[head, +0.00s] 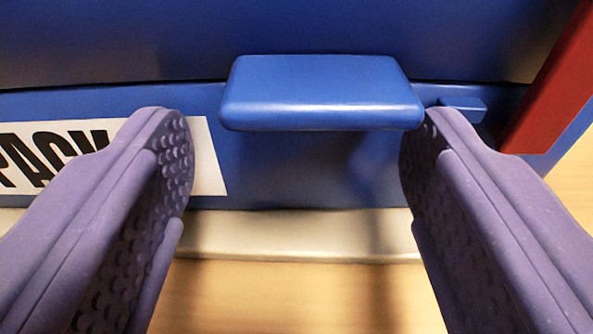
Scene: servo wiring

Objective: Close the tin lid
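The blue tin (290,180) fills the upper part of the head view, very close. A dark seam runs across it, with the blue lid (300,35) above the seam. A blue rounded tab (320,92) sticks out at the seam towards me. My gripper (300,150) is open, with one purple studded finger on each side of the tab. The right fingertip is close to the tab's right end; I cannot tell whether it touches. Nothing is between the fingers in their grip. The rest of the lid is out of frame.
A white label (207,155) with black letters, partly hidden by the left finger, is on the tin's front. A small blue block (463,107) and a red slanted bar (550,85) are at the right. A pale strip (290,235) runs along the tin's bottom, above light wood (290,300).

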